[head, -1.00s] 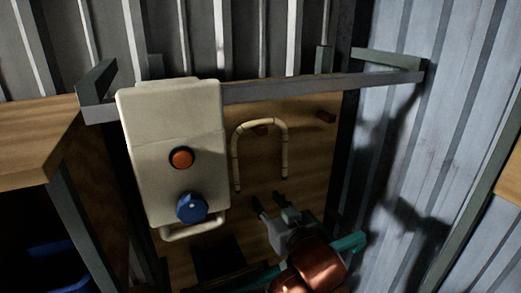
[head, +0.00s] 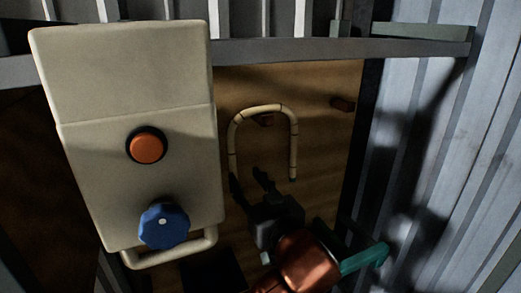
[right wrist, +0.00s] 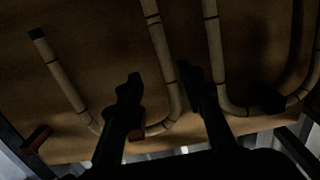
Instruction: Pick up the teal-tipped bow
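A pale, U-shaped rattan bow (head: 264,108) with dark bands hangs from a peg on the wooden board, legs down. The tip of its right leg is dark, its teal colour not clear. My right gripper (head: 249,178) is open and empty, beside the lower end of the left leg. In the right wrist view the board appears turned over. There the bow (right wrist: 61,75) is on the left, and one of its legs shows between my open fingers (right wrist: 162,78); I cannot tell whether they touch. My left gripper is not in view.
A second bow (right wrist: 213,45) hangs close by in the right wrist view. A cream machine (head: 130,75) with an orange button (head: 146,146) and blue knob (head: 164,226) stands left. An empty peg (head: 343,103) is on the right. A grey rail (head: 300,49) crosses above.

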